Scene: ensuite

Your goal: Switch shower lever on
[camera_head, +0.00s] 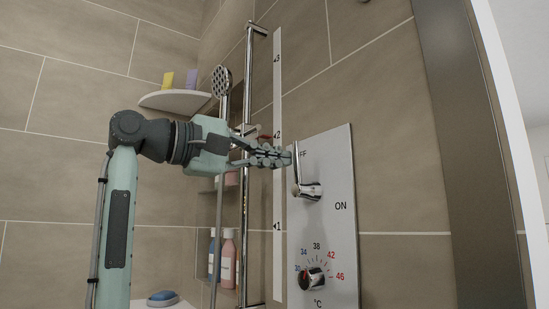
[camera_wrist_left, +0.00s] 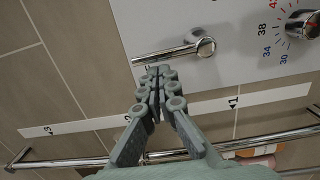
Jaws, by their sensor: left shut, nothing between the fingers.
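The chrome shower lever (camera_head: 308,191) sits on a pale control panel (camera_head: 338,170) on the tiled wall. Its thin handle points up towards the partly hidden OFF label; ON is printed to the lower right. My left gripper (camera_head: 287,157) is shut and empty, with its fingertips at the left side of the handle's upper part. In the left wrist view, the lever (camera_wrist_left: 175,53) lies just past the shut fingertips (camera_wrist_left: 160,71). I cannot tell whether they touch it. My right gripper is not in view.
A temperature dial (camera_head: 314,278) is low on the panel. A vertical shower rail (camera_head: 247,90) with a shower head (camera_head: 221,82) stands behind my left gripper. A corner shelf (camera_head: 176,101) holds small items; several bottles (camera_head: 228,255) stand lower. A dark frame edge (camera_head: 455,150) is at right.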

